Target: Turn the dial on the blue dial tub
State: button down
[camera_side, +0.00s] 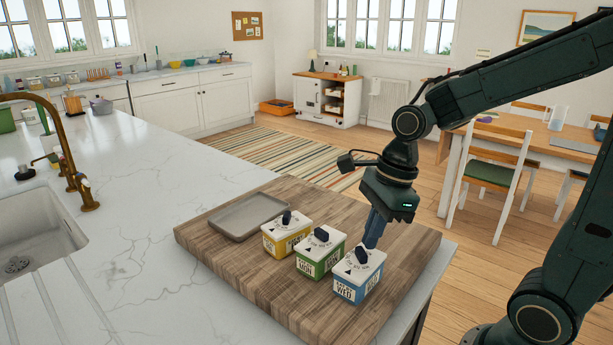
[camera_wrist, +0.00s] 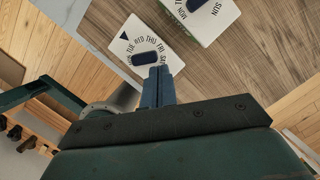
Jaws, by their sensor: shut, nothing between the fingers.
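The blue dial tub (camera_side: 345,291) stands on the wooden board at the front right of the row. It has a white lid printed with day names and a dark dial. In the wrist view its lid (camera_wrist: 125,45) and oblong dark dial (camera_wrist: 144,58) show just beyond my fingertips. My gripper (camera_side: 371,246) points down over this lid, with its blue fingers shut and empty. In the wrist view the tips of my gripper (camera_wrist: 159,69) are close beside the dial's end. I cannot tell whether they touch it.
A green tub (camera_side: 314,265) and a yellow tub (camera_side: 276,245) stand close by to the left, each with a dark dial. A shallow grey tray (camera_side: 236,228) lies behind them on the wooden board (camera_side: 240,266). The board's right part is clear, near the counter edge.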

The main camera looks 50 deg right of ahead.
jog(key=shift+w+a+n, duration=0.3)
jog(key=shift+w+n, duration=0.05)
jog(key=shift+n, duration=0.35)
jog(key=shift+w+a+n+g, duration=0.1)
jog(key=shift+w+n+g, duration=0.1)
jog(key=shift+n, duration=0.35)
jog(key=shift+w+n+g, duration=0.15)
jog(key=shift+n+g, duration=0.05)
jog(key=shift+n, duration=0.35)
jog(key=shift+s, duration=0.1)
jog(key=shift+s+a, duration=0.1)
jog(key=shift+s, duration=0.55)
jog(key=shift+s+d, duration=0.3)
jog(key=shift+d, duration=0.7)
jog(key=shift+s+d, duration=0.25)
jog(key=shift+d, duration=0.7)
jog(key=c, duration=2.2)
grip_release()
jog(key=v, duration=1)
jog(key=shift+d, duration=0.2)
